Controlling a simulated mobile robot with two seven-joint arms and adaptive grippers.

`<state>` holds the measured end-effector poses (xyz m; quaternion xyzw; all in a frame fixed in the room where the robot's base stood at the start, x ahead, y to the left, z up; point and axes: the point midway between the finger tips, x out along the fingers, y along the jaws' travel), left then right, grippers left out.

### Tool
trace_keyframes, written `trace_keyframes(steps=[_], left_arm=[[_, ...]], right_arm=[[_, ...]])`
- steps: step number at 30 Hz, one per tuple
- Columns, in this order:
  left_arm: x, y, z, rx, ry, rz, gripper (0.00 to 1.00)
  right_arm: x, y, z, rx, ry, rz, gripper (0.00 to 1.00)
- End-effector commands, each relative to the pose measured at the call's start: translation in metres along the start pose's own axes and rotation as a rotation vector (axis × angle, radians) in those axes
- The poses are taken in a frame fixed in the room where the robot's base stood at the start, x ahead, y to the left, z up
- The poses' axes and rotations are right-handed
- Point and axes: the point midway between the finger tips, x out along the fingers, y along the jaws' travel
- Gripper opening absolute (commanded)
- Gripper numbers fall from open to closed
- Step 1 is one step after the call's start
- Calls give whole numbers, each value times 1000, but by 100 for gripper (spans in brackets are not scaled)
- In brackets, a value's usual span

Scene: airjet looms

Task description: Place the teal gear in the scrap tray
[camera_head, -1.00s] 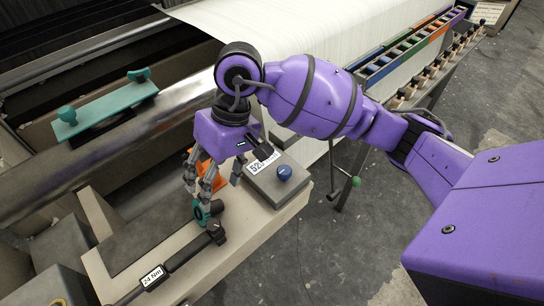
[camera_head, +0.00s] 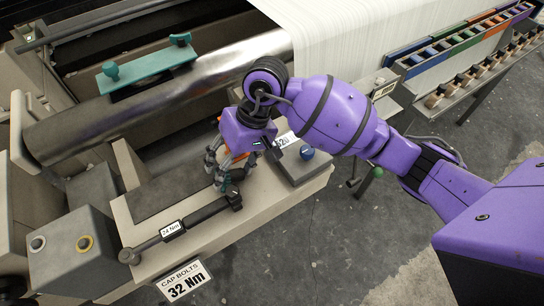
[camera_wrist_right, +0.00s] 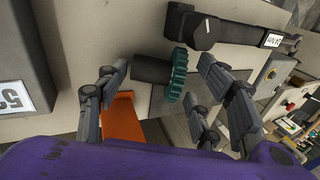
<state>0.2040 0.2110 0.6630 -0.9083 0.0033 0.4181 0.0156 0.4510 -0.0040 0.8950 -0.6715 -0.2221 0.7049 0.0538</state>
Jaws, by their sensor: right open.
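The teal gear (camera_wrist_right: 178,75) lies on the machine's light ledge in the right wrist view, against the end of a dark cylinder (camera_wrist_right: 150,70). In the head view the gear (camera_head: 227,187) is small and partly hidden by my fingers. My right gripper (camera_wrist_right: 160,82) is open, its fingers spread to either side of the gear and cylinder, with no clear contact. In the head view my right gripper (camera_head: 220,177) points down at the ledge. I cannot clearly identify the scrap tray. An orange item (camera_wrist_right: 120,121) lies by the left fingers, partly hidden. My left gripper is not in view.
A black torque wrench (camera_head: 185,225) labelled 24 Nm lies close to the gear. A grey box with a blue knob (camera_head: 305,164) stands right of the gripper. A teal-handled bar (camera_head: 147,66) lies behind, and coloured bins (camera_head: 430,60) are at the far right.

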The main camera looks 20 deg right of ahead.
Motion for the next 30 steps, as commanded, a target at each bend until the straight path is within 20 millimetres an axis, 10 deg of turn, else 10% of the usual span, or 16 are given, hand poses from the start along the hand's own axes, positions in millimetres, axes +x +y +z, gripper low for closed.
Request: trace_keyframes(steps=[5,17,30], left_arm=[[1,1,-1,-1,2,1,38],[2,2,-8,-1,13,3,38],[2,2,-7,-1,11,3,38]], right_arm=[[-2,-1,-2,-3,4,1,61],[-2,-1,-2,-3,5,0,10],[-16,-7,-3,-5,8,0,10]])
